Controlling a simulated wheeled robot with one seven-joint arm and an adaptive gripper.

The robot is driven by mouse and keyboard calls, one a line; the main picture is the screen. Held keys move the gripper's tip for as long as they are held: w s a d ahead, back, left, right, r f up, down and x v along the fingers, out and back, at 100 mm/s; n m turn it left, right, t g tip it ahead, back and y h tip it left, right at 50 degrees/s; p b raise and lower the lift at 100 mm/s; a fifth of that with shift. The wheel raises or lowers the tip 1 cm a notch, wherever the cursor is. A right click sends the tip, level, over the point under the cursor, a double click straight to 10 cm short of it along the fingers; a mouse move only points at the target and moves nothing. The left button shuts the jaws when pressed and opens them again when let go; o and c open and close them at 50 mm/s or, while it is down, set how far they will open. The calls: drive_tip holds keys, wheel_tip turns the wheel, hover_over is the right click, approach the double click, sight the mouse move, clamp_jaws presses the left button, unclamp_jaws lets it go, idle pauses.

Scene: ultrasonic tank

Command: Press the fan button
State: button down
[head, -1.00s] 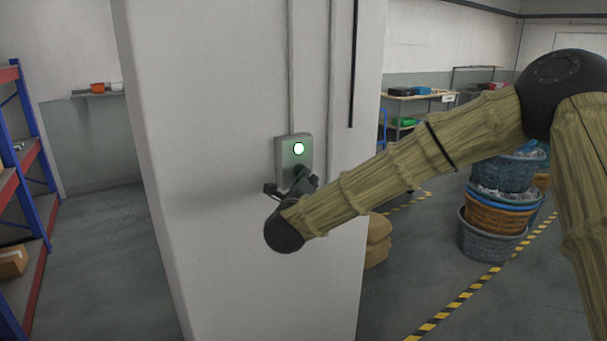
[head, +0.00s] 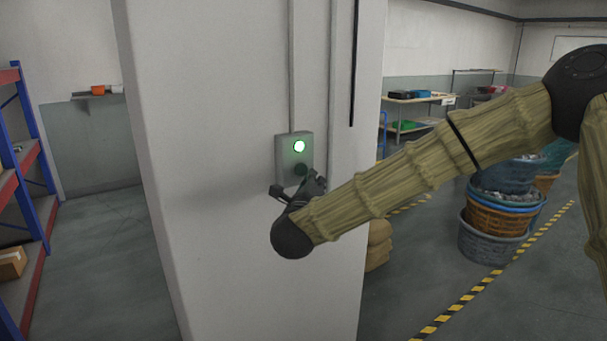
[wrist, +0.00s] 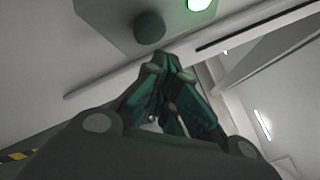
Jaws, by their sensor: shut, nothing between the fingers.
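A grey control box (head: 285,150) is mounted on the white pillar. It has a lit green-white round light (head: 299,147) at the top and a dark green round button (head: 300,169) below it. In the wrist view the dark button (wrist: 149,28) and part of the lit light (wrist: 199,4) show at the top, on the box's face (wrist: 110,14). My gripper (head: 316,180) is just below and to the right of the button in the head view. In the wrist view its fingertips (wrist: 166,62) are together, empty, and appear apart from the button.
The white pillar (head: 230,250) has conduits (head: 308,70) running up from the box. A blue and red shelf rack (head: 25,190) stands at the left. Stacked baskets (head: 492,220) and a workbench (head: 420,98) are behind my arm at the right.

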drive_tip(key=s+d, duration=0.1)
drive_tip(key=s+d+b, duration=0.1)
drive_tip(key=s, duration=0.1)
idle(0.4)
